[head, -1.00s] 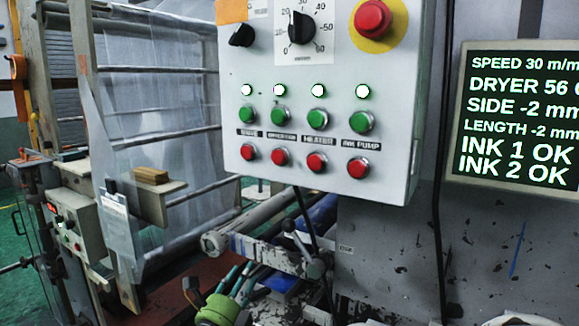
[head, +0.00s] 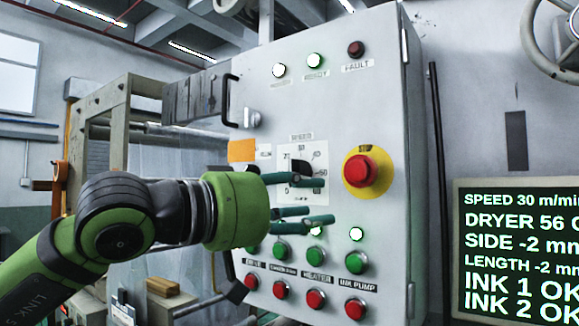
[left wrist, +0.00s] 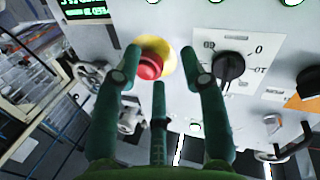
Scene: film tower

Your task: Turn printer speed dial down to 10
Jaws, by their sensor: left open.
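The speed dial (head: 300,168) is a black knob on a white scale plate on the grey control panel (head: 350,100). The screen (head: 515,245) at right reads SPEED 30. My left gripper (head: 318,200), with green fingers, is open and empty in front of the panel. Its upper finger covers the lower part of the dial in the head view. In the left wrist view, the dial (left wrist: 229,67) lies just right of the right finger of my gripper (left wrist: 161,60), outside the finger spread. I cannot tell whether any finger touches it. My right gripper is not in view.
A red mushroom button (head: 360,171) on a yellow disc sits right of the dial; in the left wrist view the red button (left wrist: 149,66) appears between the fingers. Green buttons (head: 356,262) and red buttons (head: 355,308) line the panel below. A handle (head: 229,100) juts from its left side.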

